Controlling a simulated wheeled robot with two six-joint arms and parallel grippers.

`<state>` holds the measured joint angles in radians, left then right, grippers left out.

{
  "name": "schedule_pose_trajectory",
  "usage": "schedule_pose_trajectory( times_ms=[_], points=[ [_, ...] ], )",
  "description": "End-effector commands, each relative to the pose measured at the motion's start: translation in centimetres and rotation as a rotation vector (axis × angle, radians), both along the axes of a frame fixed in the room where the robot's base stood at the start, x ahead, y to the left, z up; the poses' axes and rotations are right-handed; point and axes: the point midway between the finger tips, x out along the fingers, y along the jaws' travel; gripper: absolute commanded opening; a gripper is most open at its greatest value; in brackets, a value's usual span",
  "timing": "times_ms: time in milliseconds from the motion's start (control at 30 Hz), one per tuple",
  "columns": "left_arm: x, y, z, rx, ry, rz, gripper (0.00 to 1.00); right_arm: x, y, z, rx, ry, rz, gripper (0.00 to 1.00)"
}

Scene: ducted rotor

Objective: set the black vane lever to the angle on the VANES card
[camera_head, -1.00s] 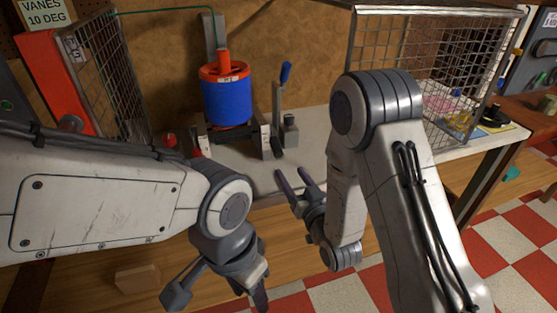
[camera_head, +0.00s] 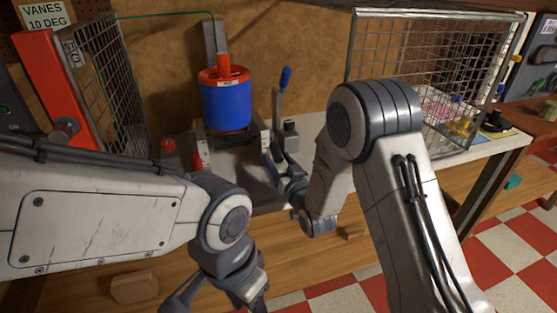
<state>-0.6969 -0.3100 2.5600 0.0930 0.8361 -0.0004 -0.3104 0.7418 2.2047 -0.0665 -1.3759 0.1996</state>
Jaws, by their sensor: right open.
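The VANES card (camera_head: 45,16) at the top left reads 10 DEG. The blue drum with a red top (camera_head: 227,104) stands in a stand on the bench. A small dark piece on the stand's right side may be the black vane lever; my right gripper (camera_head: 277,162) is right at it and hides much of it, so its angle cannot be read. The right gripper is open, its fingers pointing up and left; I cannot tell whether they touch it. My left gripper (camera_head: 222,298) hangs low at the bottom edge, fingers spread and partly cut off, apart from the stand.
A grey lever with a blue handle (camera_head: 285,78) stands upright just behind my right gripper. A wire cage (camera_head: 430,70) stands at the back right. A red post (camera_head: 55,85) and mesh panel (camera_head: 105,85) are at left. A wooden block (camera_head: 134,288) lies low at left.

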Motion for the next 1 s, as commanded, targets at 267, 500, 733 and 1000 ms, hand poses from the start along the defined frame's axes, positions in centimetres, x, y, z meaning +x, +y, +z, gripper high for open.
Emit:
schedule_pose_trajectory(
  times_ms=[267,500,733,1000],
  points=[
    [0.00,0.00,-0.01,0.000,0.000,0.000,0.50,-0.04,0.00,-0.01,0.000,0.000,0.000,0.00],
    [0.00,0.00,-0.01,0.000,0.000,0.000,0.50,-0.06,0.01,0.00,0.000,0.000,0.001,0.00],
    [0.00,0.00,-0.01,0.000,0.000,0.000,0.50,-0.07,0.02,0.00,0.000,0.000,0.001,0.00],
    [0.00,0.00,-0.01,0.000,0.000,0.000,0.50,-0.08,0.04,-0.01,0.000,0.000,0.002,0.00]
  ],
)
